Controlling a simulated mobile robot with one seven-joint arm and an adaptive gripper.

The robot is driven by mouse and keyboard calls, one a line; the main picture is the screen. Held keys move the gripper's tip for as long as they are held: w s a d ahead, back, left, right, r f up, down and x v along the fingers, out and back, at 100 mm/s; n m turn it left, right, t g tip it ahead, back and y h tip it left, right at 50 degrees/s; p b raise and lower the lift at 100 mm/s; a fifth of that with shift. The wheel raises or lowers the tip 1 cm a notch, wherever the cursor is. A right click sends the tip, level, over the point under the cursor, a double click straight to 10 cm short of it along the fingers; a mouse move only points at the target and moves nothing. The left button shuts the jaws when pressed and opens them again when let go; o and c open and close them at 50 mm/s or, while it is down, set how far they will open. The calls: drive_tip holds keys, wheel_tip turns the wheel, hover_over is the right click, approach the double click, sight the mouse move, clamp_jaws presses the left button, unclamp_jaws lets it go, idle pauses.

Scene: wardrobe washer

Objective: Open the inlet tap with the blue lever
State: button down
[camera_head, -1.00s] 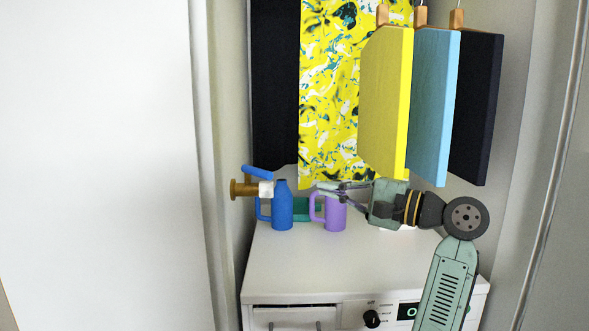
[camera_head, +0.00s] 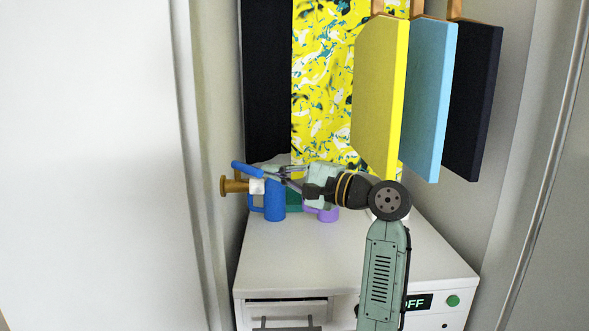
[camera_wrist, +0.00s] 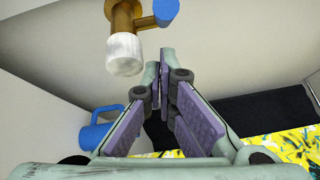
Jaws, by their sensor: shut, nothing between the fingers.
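The inlet tap has a brass body (camera_head: 233,186) on the left wall, a white outlet (camera_head: 257,186) and a blue lever (camera_head: 247,169). The lever slants down to the right in the head view. In the wrist view the brass body (camera_wrist: 122,20), white outlet (camera_wrist: 124,54) and blue lever (camera_wrist: 166,11) are at the top, the lever partly cut off. My gripper (camera_head: 285,173) is shut and empty, just right of the lever's right end. In the wrist view my gripper's fingertips (camera_wrist: 160,62) appear below the lever with a gap in the picture; contact cannot be told.
A blue mug (camera_head: 275,203) stands below the tap on the white washer top (camera_head: 290,250), also in the wrist view (camera_wrist: 96,131). A purple mug (camera_head: 327,214) is partly hidden behind my arm. Yellow (camera_head: 380,95), light blue (camera_head: 428,100) and dark (camera_head: 474,105) panels hang at right.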

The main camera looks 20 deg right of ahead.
drive_tip(key=shift+s+a+r, duration=0.1)
drive_tip(key=shift+s+a, duration=0.25)
drive_tip(key=shift+a, duration=0.25)
drive_tip(key=shift+s+a+m+t+h, duration=0.2)
drive_tip(key=shift+m+t+h, duration=0.1)
drive_tip(key=shift+m+h, duration=0.1)
drive_tip(key=shift+s+a+m+t+h+p, duration=0.25)
drive_tip(key=shift+s+m+t+h+p, duration=0.15)
drive_tip(key=shift+m+t+h, duration=0.4)
drive_tip(key=shift+s+a+r+m+t+h+p, duration=0.15)
drive_tip(key=shift+s+a+m+t+h+p, duration=0.2)
drive_tip(key=shift+s+a+h+p, duration=0.6)
drive_tip(key=shift+s+a+p, duration=0.2)
drive_tip(key=shift+a+p, duration=0.6)
drive_tip(key=shift+p, duration=0.1)
drive_tip(key=shift+a, duration=0.1)
drive_tip(key=shift+f+y, duration=0.2)
drive_tip(key=shift+y, duration=0.05)
